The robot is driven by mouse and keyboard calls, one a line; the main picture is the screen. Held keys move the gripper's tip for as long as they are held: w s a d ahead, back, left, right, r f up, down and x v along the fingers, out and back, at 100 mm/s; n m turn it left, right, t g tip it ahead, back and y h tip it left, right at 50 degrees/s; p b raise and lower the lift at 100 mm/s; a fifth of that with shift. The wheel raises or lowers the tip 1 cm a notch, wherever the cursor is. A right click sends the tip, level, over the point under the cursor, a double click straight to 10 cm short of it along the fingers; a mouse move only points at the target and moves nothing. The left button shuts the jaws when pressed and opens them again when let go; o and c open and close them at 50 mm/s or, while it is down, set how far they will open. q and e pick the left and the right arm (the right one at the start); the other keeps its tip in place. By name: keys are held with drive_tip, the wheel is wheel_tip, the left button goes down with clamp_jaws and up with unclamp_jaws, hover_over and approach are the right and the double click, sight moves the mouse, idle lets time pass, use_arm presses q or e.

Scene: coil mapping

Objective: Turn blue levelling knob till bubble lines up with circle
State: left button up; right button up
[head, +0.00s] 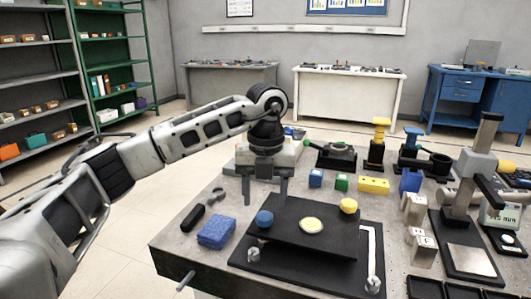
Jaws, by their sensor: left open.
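The blue levelling knob (264,218) sits on the left corner of a black levelling plate (290,237). A yellow knob (348,205) sits at the plate's back right. A round pale bubble level (311,225) lies on the plate between them; the bubble and its circle are too small to tell apart. My left gripper (265,200) points down with its two fingers apart and empty. It appears just above and behind the blue knob, and I see no contact. My right gripper is not in view.
A blue sponge-like block (217,231) and a dark-handled tool (200,211) lie left of the plate on the grey table (178,238). Small blocks, including a yellow one (373,185), stand behind. A black stand with a column (467,175) rises at the right.

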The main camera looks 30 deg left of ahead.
sight(266, 214)
use_arm(q)
wheel_tip(266, 214, up, 13)
drive_tip(key=p, duration=0.2)
drive_tip(key=shift+f, duration=0.2)
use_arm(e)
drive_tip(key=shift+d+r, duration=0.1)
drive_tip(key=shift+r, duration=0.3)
